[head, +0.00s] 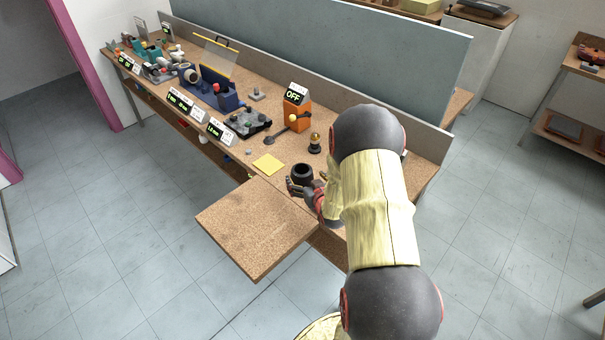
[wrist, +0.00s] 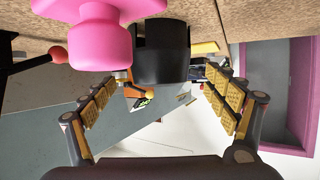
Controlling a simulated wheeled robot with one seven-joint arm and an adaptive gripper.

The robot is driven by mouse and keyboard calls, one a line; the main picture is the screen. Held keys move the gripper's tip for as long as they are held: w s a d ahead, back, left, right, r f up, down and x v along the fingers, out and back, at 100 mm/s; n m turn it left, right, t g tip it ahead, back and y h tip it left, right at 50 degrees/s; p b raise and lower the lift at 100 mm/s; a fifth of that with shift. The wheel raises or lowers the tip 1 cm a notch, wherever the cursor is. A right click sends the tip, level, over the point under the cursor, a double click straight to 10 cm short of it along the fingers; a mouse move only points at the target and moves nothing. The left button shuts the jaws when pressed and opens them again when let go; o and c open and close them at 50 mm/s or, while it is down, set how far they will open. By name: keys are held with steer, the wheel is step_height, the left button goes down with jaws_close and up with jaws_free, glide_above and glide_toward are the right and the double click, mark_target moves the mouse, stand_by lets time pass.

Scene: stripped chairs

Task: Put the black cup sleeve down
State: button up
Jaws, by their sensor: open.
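The black cup sleeve (head: 302,174) stands upright on the workbench near its front edge, right of a yellow square. It also shows in the upside-down wrist view (wrist: 160,55), where its base meets the bench top. My gripper (head: 304,188) is at the near side of the sleeve. In the wrist view my gripper (wrist: 166,78) is open, its fingers spread wider than the sleeve, with gaps on both sides. I cannot tell how far the fingertips reach around it. My arm covers part of the bench to the right.
A pink knobbed object (wrist: 95,40) is close beside the sleeve in the wrist view. A brass-topped black piece (head: 315,143), an orange box marked OFF (head: 297,115) and a yellow square (head: 267,164) are nearby. A bare board (head: 255,225) juts out in front.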

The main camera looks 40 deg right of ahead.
steer(key=p+v, duration=0.1)
steer(key=v, duration=0.6)
steer(key=a+r+n+g+y, duration=0.2)
steer(key=a+r+g, duration=0.1)
steer(key=a+r, duration=1.4)
steer(key=s+a+r+n+g+y, duration=0.1)
steer(key=s+a+r, duration=0.4)
steer(key=s, duration=0.5)
steer(key=s+a+r+n+g+y, duration=0.1)
steer(key=s+a+r, duration=0.4)
steer(key=s+a, duration=0.5)
steer(key=shift+n+g+y, duration=0.4)
steer(key=shift+g+y, duration=0.4)
steer(key=shift+g, duration=0.1)
steer(key=shift+s+r, duration=0.1)
